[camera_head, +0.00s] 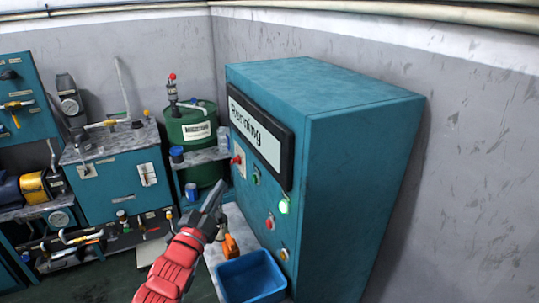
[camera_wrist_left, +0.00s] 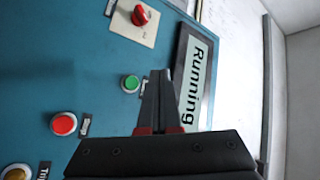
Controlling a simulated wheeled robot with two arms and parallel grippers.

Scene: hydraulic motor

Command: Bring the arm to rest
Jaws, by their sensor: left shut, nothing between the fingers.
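My left gripper (camera_head: 214,196) comes up from the bottom of the head view on a red arm. It is shut and empty, and it stands in front of the teal control cabinet (camera_head: 365,170). In the left wrist view its fingertips (camera_wrist_left: 160,74) point at the cabinet panel near a green button (camera_wrist_left: 130,83). I cannot tell whether they touch the panel. The cabinet's display (camera_head: 258,138) reads "Running". A green button (camera_head: 284,206) on the panel is lit in the head view. My right gripper is not in view.
A red rotary switch (camera_wrist_left: 140,15) and a red button (camera_wrist_left: 64,123) are also on the panel. A blue bin (camera_head: 250,277) stands below the panel. A green drum (camera_head: 192,125) and a teal hydraulic unit (camera_head: 118,180) stand to the left. Tools and fittings lie at lower left.

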